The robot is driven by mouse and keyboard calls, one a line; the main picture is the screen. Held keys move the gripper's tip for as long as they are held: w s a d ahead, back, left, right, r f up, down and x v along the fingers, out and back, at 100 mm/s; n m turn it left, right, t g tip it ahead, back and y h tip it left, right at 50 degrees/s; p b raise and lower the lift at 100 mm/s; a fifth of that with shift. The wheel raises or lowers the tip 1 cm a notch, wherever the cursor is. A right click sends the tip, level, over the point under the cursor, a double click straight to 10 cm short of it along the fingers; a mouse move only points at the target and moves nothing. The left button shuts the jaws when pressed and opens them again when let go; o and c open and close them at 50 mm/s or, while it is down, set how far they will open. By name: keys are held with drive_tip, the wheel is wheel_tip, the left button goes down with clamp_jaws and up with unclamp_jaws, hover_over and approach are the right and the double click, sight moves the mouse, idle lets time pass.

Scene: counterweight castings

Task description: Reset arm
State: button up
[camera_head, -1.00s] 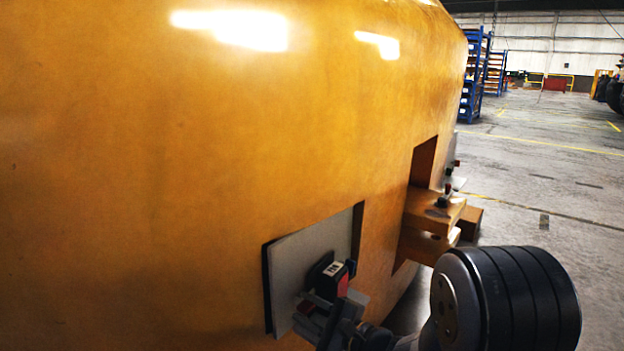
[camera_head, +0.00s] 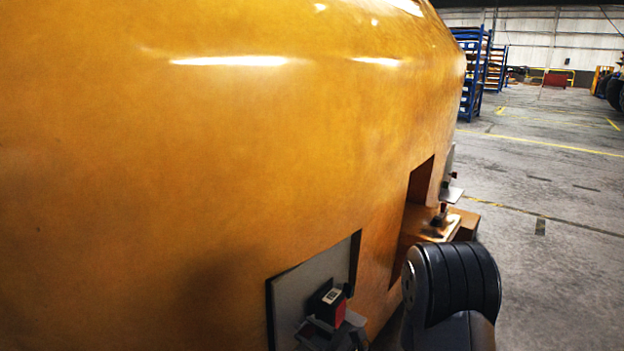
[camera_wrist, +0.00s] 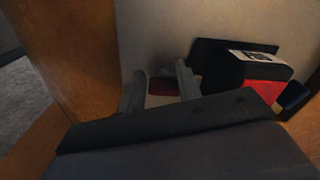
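In the wrist view my gripper (camera_wrist: 160,84) shows two grey fingers standing apart, with a small red patch visible between them. I see nothing clearly held. A black and red block with a white label (camera_wrist: 262,75) is to the right of the fingers, in front of a pale plate (camera_wrist: 150,35). In the head view the same block (camera_head: 328,302) is at the grey plate (camera_head: 297,290) in the casting's lower recess. The fingers are hard to make out there. The black joint of my arm (camera_head: 455,285) is to the right of the plate.
A huge glossy orange-yellow casting (camera_head: 200,150) fills the left and middle of the head view. A second recess (camera_head: 415,195) with a small fixture (camera_head: 447,192) is farther along it. Open concrete floor (camera_head: 540,170) is at right, with blue racks (camera_head: 472,75) behind.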

drive_tip(key=m+p, duration=0.1)
drive_tip(key=p, duration=0.1)
drive_tip(key=m+p, duration=0.2)
drive_tip(key=shift+w+d+r, duration=0.15)
drive_tip(key=shift+r, duration=0.1)
drive_tip(key=shift+f+m+p, duration=0.15)
drive_tip(key=shift+m+p, duration=0.35)
drive_tip(key=shift+w, duration=0.1)
